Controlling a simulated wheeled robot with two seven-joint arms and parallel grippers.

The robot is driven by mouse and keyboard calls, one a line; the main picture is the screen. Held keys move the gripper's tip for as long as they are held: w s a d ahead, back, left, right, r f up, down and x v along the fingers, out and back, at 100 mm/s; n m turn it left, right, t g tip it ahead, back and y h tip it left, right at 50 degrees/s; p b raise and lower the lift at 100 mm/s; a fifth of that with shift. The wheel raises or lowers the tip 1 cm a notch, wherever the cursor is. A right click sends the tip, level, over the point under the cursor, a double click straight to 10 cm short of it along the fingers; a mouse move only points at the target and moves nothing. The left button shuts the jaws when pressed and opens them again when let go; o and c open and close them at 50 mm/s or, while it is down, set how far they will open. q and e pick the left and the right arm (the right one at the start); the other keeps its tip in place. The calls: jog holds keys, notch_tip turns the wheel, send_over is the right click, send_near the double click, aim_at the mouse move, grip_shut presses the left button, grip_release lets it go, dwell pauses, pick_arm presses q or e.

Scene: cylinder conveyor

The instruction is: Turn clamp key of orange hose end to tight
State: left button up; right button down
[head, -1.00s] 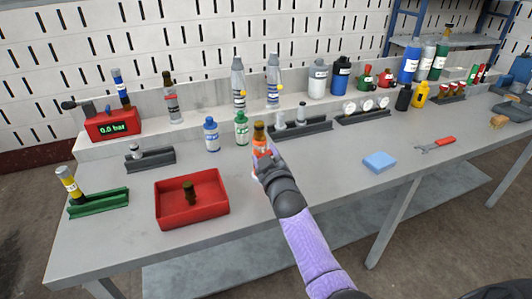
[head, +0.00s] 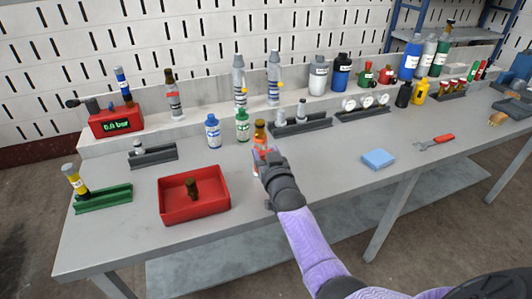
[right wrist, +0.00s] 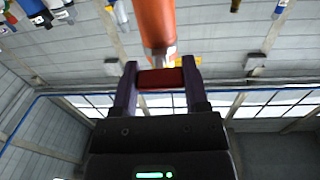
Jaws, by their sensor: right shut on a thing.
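The orange hose end (head: 260,141) with a brown top stands upright near the middle of the grey bench. Its orange body (right wrist: 153,22) fills the top of the right wrist view, with a metallic end below it. A red clamp key (right wrist: 161,78) sits crosswise between the fingers of my right gripper (right wrist: 161,82). In the head view the right gripper (head: 263,160) is at the lower part of the hose end, shut on the key. The hand hides the key there, so its angle cannot be told. My left gripper is not in view.
A red tray (head: 222,205) with a brown piece lies left of my right arm. Blue (head: 212,133) and green (head: 242,127) bottles stand close behind the hose end. A blue sponge (head: 378,159) and a red-handled wrench (head: 436,142) lie to the right.

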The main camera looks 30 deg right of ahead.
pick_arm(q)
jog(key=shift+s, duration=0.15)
pick_arm(e)
jog(key=shift+c, duration=0.4)
grip_release()
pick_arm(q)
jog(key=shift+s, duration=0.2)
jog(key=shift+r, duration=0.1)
pick_arm(e)
jog(key=shift+s+r+p, duration=0.1)
jog(key=shift+s+p, duration=0.05)
jog(key=shift+p, duration=0.15)
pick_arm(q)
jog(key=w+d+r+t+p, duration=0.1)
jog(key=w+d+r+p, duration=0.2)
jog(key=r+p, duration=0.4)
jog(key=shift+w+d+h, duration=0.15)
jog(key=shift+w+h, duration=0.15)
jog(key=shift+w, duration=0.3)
pick_arm(e)
jog(key=v, duration=0.9)
jog(key=shift+s+a, duration=0.2)
jog(key=shift+s, duration=0.1)
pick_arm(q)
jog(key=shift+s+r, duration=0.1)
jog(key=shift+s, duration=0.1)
